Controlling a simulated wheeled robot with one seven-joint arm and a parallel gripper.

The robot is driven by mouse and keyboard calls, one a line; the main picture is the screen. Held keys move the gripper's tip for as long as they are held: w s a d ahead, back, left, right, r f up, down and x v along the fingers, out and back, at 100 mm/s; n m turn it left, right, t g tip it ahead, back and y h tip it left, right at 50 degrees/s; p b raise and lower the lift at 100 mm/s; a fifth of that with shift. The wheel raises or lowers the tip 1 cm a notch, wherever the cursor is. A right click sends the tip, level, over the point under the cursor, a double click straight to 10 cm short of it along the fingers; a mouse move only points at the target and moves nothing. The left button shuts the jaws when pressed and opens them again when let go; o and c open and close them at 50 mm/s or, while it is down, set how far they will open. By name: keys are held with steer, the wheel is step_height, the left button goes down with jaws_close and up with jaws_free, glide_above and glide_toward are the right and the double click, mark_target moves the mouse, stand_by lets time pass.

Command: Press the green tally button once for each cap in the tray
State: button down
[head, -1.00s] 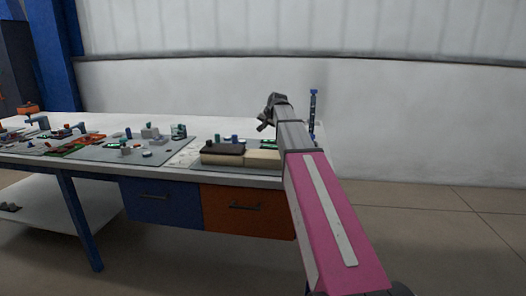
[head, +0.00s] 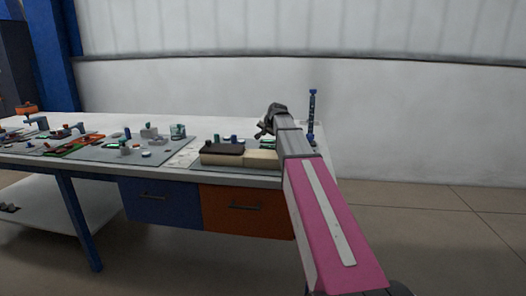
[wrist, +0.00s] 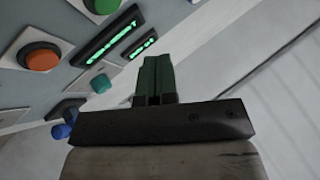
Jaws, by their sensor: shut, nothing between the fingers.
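My gripper (head: 261,133) hangs above the right end of the workbench in the head view. In the wrist view its dark green fingers (wrist: 157,77) are shut together with nothing between them. Two displays with green lettering (wrist: 108,39) lie between; the text is unreadable. I cannot make out the green tally button for certain, nor the tray and its caps.
Grey boards with small parts (head: 130,152) cover the left. A blue post (head: 312,112) stands at the back right. A blue knob (wrist: 63,130) shows below the panel buttons.

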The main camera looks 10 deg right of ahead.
steer(key=shift+f, duration=2.55)
steer(key=shift+f, duration=0.1)
steer(key=shift+f, duration=0.25)
